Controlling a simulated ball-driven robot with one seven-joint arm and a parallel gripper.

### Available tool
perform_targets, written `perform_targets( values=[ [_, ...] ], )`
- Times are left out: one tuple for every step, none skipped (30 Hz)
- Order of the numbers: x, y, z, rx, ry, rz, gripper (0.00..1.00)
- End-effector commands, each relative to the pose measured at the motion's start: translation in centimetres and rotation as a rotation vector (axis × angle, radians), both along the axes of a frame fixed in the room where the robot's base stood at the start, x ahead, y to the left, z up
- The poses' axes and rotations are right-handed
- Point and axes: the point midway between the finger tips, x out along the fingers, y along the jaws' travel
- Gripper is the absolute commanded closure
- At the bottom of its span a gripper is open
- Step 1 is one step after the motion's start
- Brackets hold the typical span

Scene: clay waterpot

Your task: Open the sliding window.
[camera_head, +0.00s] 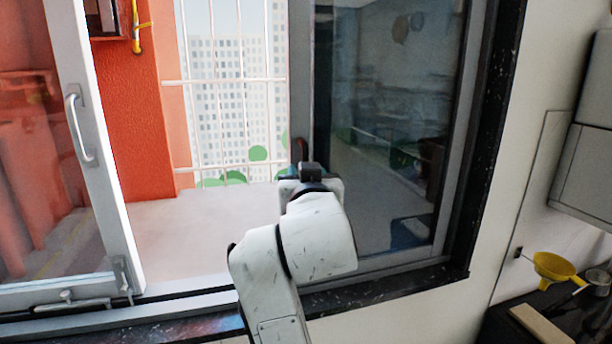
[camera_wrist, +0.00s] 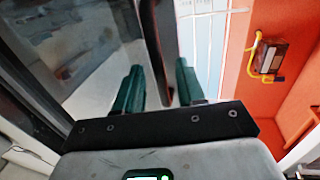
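The sliding window has a left sash (camera_head: 112,160) with a white handle (camera_head: 80,125) and a right sash (camera_head: 465,120) with dark reflective glass. A wide gap lies between the sashes, opening onto a balcony. My gripper (camera_head: 308,172) is at the left edge of the right sash, near a dark reddish handle (camera_head: 299,148). In the wrist view, the dark green fingers of my gripper (camera_wrist: 160,88) are spread apart. The dark handle (camera_wrist: 158,45) extends between them, with space visible on its right. Whether a finger touches it cannot be told. My wrist hides the fingertips in the head view.
White bars (camera_head: 225,80) and an orange wall (camera_head: 140,110) stand beyond the gap. A dark sill (camera_head: 400,283) runs below the window. At the lower right, a yellow funnel (camera_head: 553,266) stands on a dark counter (camera_head: 500,325), below a pale cabinet (camera_head: 590,165).

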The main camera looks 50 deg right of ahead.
Motion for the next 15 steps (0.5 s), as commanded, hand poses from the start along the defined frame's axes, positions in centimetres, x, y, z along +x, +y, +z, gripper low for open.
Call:
perform_targets(
  values=[
    [-0.1, 0.2, 0.0, 0.000, 0.000, 0.001, 0.61],
    [-0.2, 0.3, -0.1, -0.001, -0.001, 0.001, 0.61],
    [-0.4, 0.6, -0.1, 0.000, 0.000, 0.002, 0.61],
    [-0.6, 0.8, -0.1, -0.001, -0.001, 0.002, 0.61],
    [-0.9, 1.1, -0.1, -0.001, -0.001, 0.002, 0.61],
    [-1.3, 1.6, -0.2, -0.001, -0.002, 0.003, 0.61],
    [-1.7, 2.0, -0.2, 0.000, -0.003, 0.004, 0.61],
    [-2.1, 2.4, -0.2, 0.000, -0.003, 0.004, 0.61],
    [-2.6, 3.0, -0.2, -0.002, -0.003, 0.003, 0.61],
    [-3.0, 3.5, -0.2, -0.001, -0.002, 0.004, 0.61],
    [-3.5, 3.9, -0.2, -0.001, -0.003, 0.004, 0.61],
    [-4.0, 4.5, -0.2, 0.000, -0.003, 0.004, 0.61],
    [-4.4, 4.9, -0.1, -0.001, -0.003, 0.005, 0.61],
    [-4.7, 5.3, -0.2, 0.000, -0.003, 0.004, 0.61],
    [-5.2, 5.8, -0.2, 0.000, -0.003, 0.003, 0.61]
  ],
)
